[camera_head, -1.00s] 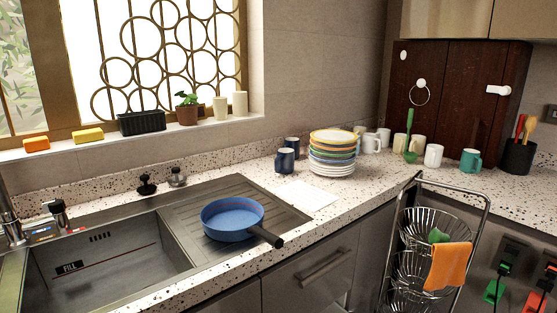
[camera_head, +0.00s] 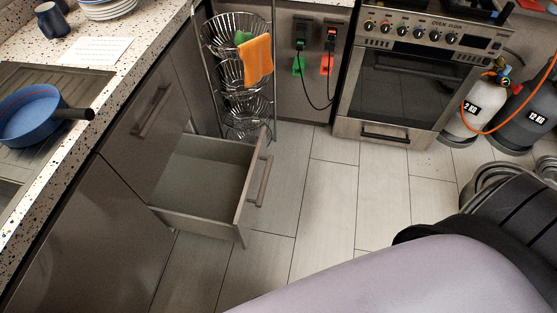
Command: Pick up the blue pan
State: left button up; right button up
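The blue pan (camera_head: 32,116) sits upright on the ribbed drainboard (camera_head: 88,84) beside the sink, at the left edge of the view. Its black handle points right, reaching over the speckled counter towards the front edge. The pan's left side is cut off by the frame. A large pale part of my arm and a dark joint fill the lower right, far from the pan. No fingertips of either gripper show, and nothing of mine touches the pan.
An open, empty-looking drawer (camera_head: 205,180) sticks out below the counter. A wire basket rack (camera_head: 240,75) with an orange cloth stands beyond it. An oven (camera_head: 400,85) and gas cylinders (camera_head: 470,110) stand at the back right. The tiled floor (camera_head: 330,190) between is mostly clear.

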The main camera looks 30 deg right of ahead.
aim_at(31, 114)
jog(key=z, duration=0.5)
jog(key=j+u, duration=0.1)
jog(key=u, duration=1.15)
jog(key=z, duration=1.3)
jog(key=u, duration=1.3)
jog(key=l+u, duration=0.15)
jog(key=l, duration=0.35)
